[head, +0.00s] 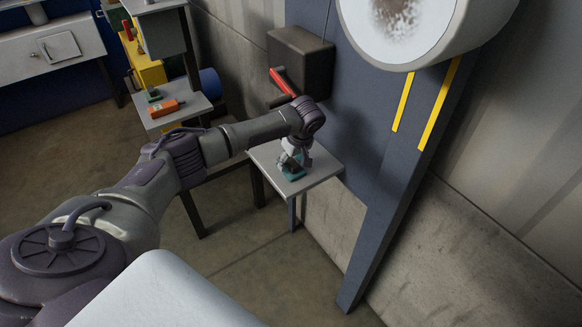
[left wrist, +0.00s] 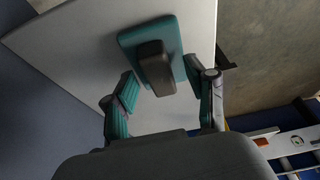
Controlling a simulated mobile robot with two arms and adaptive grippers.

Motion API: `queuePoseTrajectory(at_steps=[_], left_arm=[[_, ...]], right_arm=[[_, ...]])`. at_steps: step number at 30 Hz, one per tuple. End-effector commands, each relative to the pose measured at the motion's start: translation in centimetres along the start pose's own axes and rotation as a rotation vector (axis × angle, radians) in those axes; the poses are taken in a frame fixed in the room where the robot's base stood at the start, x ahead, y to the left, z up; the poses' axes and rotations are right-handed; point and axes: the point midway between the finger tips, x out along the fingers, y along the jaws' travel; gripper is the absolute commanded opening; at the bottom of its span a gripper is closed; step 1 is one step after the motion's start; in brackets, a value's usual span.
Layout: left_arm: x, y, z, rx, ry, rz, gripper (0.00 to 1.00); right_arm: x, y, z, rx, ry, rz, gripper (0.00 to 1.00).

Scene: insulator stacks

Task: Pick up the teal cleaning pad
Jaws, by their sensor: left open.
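The teal cleaning pad (head: 291,173) lies on a small light-grey table (head: 322,170) in the head view. In the left wrist view the pad (left wrist: 127,40) is a teal slab with a dark block-shaped handle (left wrist: 157,68) on it. My left gripper (head: 293,163) is over the pad at the end of the outstretched arm. In the left wrist view the left gripper (left wrist: 160,82) is open, with one finger on each side of the handle. I cannot tell whether the fingers touch the pad. My right gripper is not in view.
A dark box with a red lever (head: 283,82) is on the wall behind the table. A blue post with yellow stripes (head: 400,150) stands right of it. A shelf at left holds an orange tool (head: 164,108). The table's right part is bare.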

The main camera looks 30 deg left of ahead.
Motion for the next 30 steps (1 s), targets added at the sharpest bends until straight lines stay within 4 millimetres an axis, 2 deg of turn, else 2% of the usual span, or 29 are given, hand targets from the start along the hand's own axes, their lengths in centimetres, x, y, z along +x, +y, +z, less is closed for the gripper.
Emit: queuePoseTrajectory(at_steps=[5,15,25,30], left_arm=[[0.0,0.0,0.0,0.000,0.000,0.000,0.56],[0.0,0.0,0.0,0.000,0.000,0.000,0.00],[-0.2,0.0,0.0,0.000,0.000,0.001,0.00],[-1.4,0.1,-0.4,-0.001,0.000,0.003,0.00]], right_arm=[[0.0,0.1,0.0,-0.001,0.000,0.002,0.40],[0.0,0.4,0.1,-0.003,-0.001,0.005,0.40],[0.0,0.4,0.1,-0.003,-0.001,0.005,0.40],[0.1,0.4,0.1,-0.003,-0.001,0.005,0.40]])
